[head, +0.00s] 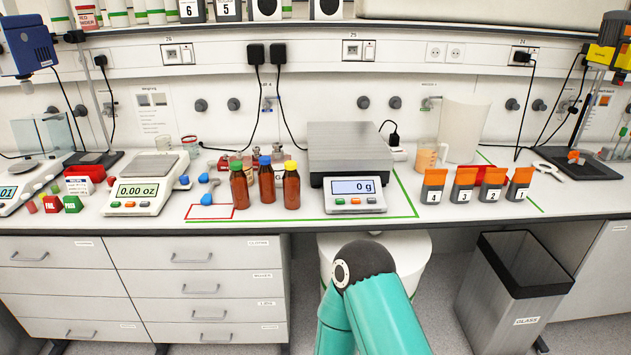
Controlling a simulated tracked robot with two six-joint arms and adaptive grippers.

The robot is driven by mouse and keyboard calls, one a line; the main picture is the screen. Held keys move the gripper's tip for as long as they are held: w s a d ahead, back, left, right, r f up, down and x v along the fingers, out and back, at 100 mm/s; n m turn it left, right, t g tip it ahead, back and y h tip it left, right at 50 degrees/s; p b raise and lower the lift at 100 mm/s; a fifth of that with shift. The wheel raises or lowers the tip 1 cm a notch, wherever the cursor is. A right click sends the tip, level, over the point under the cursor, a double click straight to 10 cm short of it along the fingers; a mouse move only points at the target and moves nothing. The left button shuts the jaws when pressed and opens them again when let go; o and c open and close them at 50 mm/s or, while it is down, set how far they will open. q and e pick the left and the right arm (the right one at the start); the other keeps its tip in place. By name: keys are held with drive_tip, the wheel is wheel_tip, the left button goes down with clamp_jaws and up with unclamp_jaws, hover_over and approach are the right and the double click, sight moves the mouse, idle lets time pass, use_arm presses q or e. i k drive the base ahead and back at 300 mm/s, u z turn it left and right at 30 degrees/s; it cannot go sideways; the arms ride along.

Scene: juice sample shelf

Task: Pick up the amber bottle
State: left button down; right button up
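Three amber bottles stand upright close together on the white bench, left of the large scale. One has a green cap (239,189), one a blue cap (266,185) and one a yellow cap (291,189). The blue-capped one stands slightly farther back, between the other two. A teal arm link of mine shows at the bottom centre, below the bench edge and apart from the bottles. Neither of my grippers is visible in the head view.
The large scale (355,190) reads 0 g, right of the bottles. A red-outlined square (209,212) and blue items (207,200) lie left of them. A smaller scale (140,192) stands farther left. Orange-and-grey pouches (463,185) stand at right. A GLASS bin (525,295) stands on the floor.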

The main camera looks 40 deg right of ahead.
sight(266, 174)
drive_tip(key=z, duration=0.6)
drive_tip(key=i, duration=1)
drive_tip(key=z, duration=0.05)
